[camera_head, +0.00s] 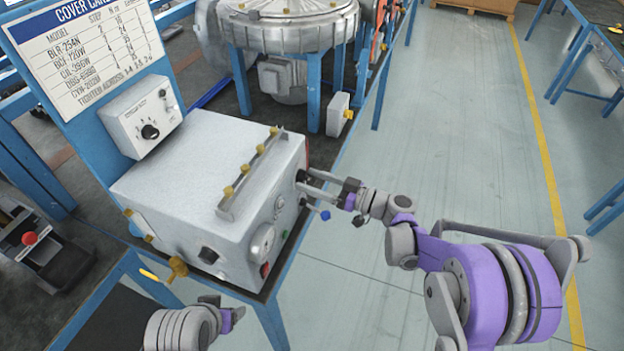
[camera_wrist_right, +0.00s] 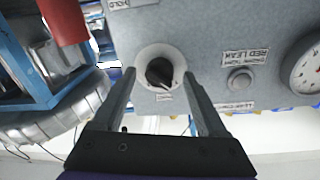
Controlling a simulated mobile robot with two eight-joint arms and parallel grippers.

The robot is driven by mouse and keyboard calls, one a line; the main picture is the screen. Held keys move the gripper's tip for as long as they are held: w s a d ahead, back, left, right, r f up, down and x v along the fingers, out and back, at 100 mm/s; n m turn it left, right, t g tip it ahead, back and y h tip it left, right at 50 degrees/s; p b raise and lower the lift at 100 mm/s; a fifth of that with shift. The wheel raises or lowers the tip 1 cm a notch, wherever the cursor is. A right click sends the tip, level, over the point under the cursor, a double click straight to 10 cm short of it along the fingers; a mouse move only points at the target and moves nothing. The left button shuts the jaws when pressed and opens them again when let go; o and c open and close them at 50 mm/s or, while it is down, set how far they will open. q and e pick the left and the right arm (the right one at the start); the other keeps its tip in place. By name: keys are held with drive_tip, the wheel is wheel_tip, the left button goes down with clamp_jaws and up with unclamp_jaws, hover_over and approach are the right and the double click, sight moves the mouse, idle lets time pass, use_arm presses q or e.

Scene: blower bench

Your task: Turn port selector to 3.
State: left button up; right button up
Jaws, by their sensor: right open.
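A black rotary knob (camera_wrist_right: 160,72) on a round white plate sits on the grey test box's panel, which looks upside down in the right wrist view. I take it to be the port selector; its small label is unreadable and its setting is unclear. My right gripper (camera_wrist_right: 160,78) is open, one finger on each side of the knob; contact cannot be told. In the head view my right gripper (camera_head: 318,187) reaches the right face of the box (camera_head: 190,165), with the knob mostly hidden. My left gripper (camera_head: 232,316) is low in front of the box, its jaws unclear.
Beside the knob are a round button (camera_wrist_right: 240,79) and a dial gauge (camera_wrist_right: 307,70). A small control box (camera_head: 140,115) with another black knob stands behind the test box.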

drive_tip(key=shift+a, duration=0.1)
clamp_jaws()
idle(0.4)
